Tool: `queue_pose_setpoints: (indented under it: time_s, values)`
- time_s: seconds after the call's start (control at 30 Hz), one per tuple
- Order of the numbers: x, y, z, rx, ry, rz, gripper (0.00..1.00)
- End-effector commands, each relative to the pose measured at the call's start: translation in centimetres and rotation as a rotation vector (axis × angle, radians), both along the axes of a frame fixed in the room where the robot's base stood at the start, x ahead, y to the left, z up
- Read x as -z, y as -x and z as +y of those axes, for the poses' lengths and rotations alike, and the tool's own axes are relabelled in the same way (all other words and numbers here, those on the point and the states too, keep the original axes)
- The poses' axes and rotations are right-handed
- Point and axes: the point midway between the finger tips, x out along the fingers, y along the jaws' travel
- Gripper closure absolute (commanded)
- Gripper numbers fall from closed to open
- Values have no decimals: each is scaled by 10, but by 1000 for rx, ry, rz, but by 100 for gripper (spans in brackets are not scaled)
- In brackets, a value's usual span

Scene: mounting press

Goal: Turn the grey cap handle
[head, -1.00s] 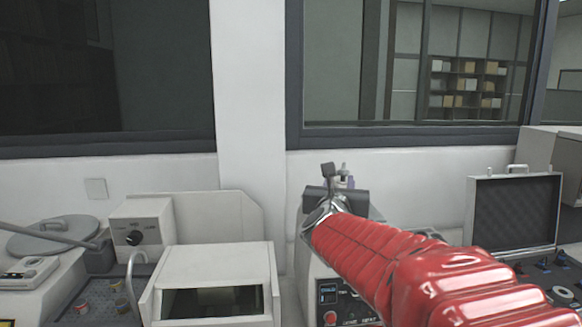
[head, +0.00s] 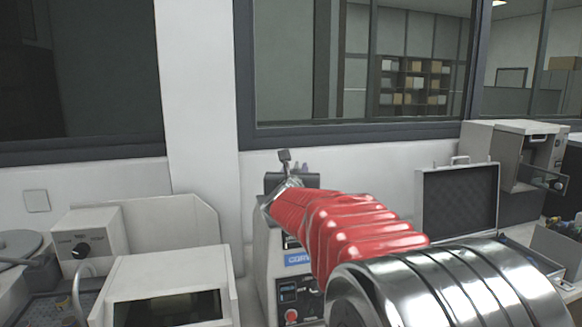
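The mounting press (head: 262,270) stands on the bench in the middle of the head view, with a display and a red button on its front. At its top, a dark grey upright piece with a small knob (head: 284,157) shows, probably the cap handle. My red-sleeved arm reaches from the lower right across the press to its top. The silver end of my arm (head: 287,186) is at the dark top of the press, just below the knob. My fingers are not distinguishable there, so I cannot tell whether they touch or hold the handle.
A white machine with a dark window (head: 165,290) stands close left of the press. An open case (head: 456,203) stands to the right, with a beige cabinet (head: 505,160) behind it. The wall and window frame (head: 350,136) close off the back.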

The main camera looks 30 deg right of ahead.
Motion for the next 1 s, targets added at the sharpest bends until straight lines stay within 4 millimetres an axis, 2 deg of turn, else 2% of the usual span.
queue_pose_setpoints:
  time_s: [0.3, 0.73, 1.0]
  values:
    - [0, -28, -20, 1, -1, 0, 72]
    - [0, -33, -23, 0, 0, 0, 72]
    - [0, -33, -23, 0, 0, 0, 91]
